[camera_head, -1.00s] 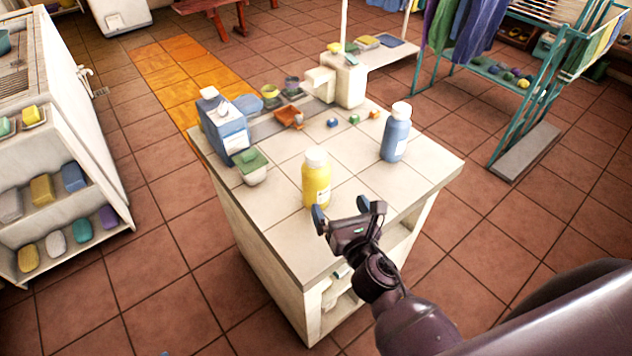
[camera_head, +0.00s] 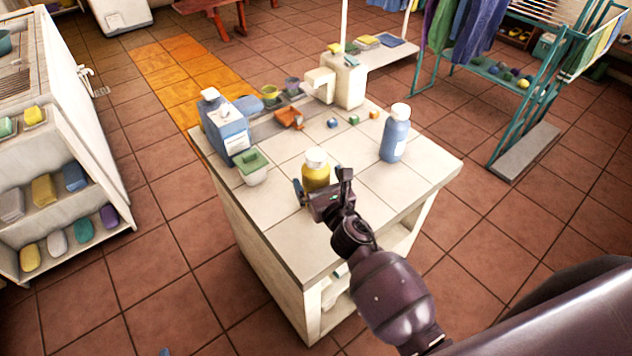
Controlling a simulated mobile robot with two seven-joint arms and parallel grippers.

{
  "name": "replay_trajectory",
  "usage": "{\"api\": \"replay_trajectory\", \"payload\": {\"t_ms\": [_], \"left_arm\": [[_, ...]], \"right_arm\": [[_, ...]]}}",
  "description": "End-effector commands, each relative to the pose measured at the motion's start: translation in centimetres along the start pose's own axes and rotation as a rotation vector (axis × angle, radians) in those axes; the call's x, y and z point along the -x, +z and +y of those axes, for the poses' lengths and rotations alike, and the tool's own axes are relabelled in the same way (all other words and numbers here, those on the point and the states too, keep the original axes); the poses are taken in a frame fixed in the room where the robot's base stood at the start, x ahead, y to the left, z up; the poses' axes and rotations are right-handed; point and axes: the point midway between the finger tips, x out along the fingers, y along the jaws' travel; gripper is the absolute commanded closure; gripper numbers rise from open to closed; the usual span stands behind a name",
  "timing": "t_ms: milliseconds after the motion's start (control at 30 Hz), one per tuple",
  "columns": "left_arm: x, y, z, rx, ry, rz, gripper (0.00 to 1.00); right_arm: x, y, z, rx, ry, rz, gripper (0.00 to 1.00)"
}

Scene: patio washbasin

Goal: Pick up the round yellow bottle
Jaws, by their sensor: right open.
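The round yellow bottle (camera_head: 316,172) with a white cap stands upright on the tiled counter (camera_head: 270,225), near its middle. My right gripper (camera_head: 322,186) is open at the near side of the bottle. One finger shows at the bottle's left and the other at its right. The gripper hides the bottle's lower part, and I cannot tell whether the fingers touch it. My left gripper is not in view.
A blue bottle (camera_head: 396,136) stands to the right and a large blue container (camera_head: 226,130) to the left. A small pot with a green lid (camera_head: 253,168) is left of the yellow bottle. Small cubes and an orange dish (camera_head: 289,118) lie behind. The counter's front is bare.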

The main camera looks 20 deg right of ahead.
Motion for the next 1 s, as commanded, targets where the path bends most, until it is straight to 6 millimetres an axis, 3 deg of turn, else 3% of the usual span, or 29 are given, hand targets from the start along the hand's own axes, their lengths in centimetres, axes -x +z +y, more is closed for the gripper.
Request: {"api": "replay_trajectory", "payload": {"t_ms": [200, 467, 900, 1000], "left_arm": [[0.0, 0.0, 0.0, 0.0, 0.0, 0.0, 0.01], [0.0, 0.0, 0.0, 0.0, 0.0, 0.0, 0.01], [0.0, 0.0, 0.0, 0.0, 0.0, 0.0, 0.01], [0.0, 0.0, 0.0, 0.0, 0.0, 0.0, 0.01]], "right_arm": [[-2.0, 0.0, 0.0, -0.001, 0.001, 0.0, 0.01], [-2.1, -0.1, 0.0, 0.0, 0.001, 0.0, 0.01], [-2.1, 0.0, 0.0, 0.0, 0.001, 0.0, 0.67], [-2.1, 0.1, 0.0, 0.0, 0.001, -0.002, 0.68]]}}
